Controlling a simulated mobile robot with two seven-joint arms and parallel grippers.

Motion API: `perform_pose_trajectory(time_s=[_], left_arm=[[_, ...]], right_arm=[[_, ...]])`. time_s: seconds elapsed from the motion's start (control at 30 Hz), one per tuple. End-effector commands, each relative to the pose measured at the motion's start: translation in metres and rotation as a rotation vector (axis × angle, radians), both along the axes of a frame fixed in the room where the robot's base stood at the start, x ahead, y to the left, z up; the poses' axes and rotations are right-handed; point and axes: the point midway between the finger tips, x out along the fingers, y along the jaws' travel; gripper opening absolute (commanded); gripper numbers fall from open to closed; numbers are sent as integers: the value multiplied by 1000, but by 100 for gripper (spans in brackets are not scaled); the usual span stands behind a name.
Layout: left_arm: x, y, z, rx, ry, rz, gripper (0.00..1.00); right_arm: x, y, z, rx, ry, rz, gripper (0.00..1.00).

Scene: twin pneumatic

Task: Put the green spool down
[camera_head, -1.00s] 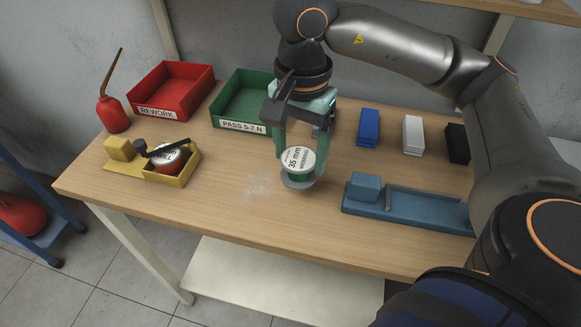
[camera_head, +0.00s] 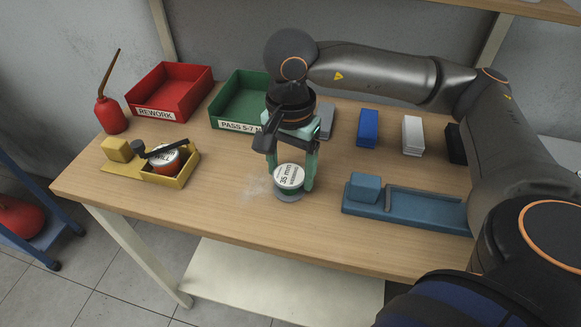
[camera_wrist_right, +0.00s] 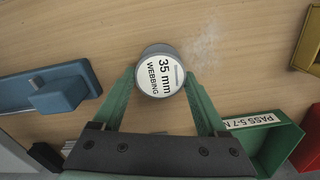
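The green spool (camera_head: 289,178) has a white top label reading "35 mm WEBBING" and a grey lower flange. It is upright between the fingers of my right gripper (camera_head: 292,173), which is shut on it, one finger on each side. In the right wrist view the spool (camera_wrist_right: 160,72) sits between the two green fingertips (camera_wrist_right: 160,75). Its flange is at or just above the wooden bench (camera_head: 240,215); I cannot tell whether it touches. My left gripper is not in view.
A yellow fixture (camera_head: 186,174) holding a red spool (camera_head: 165,158) is to the left, a blue fixture (camera_head: 425,208) to the right. Red (camera_head: 170,92) and green (camera_head: 236,97) trays and several small blocks stand behind. A pale smudge marks the bench beside the spool.

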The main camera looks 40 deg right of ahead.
Motion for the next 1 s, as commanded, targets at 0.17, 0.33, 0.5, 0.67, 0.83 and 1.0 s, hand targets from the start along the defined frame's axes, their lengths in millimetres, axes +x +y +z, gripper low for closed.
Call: perform_pose_trajectory(time_s=[0.17,0.33,0.5,0.67,0.83,1.0], left_arm=[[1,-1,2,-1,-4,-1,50],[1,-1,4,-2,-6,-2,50],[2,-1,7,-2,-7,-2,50],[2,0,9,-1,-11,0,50],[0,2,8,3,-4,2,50],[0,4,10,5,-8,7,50]], right_arm=[[0,0,0,0,0,0,97],[0,0,1,1,0,0,100],[0,0,4,0,0,0,100],[1,1,23,2,-5,0,100],[1,1,62,3,-6,1,100],[1,1,98,2,-4,1,100]])
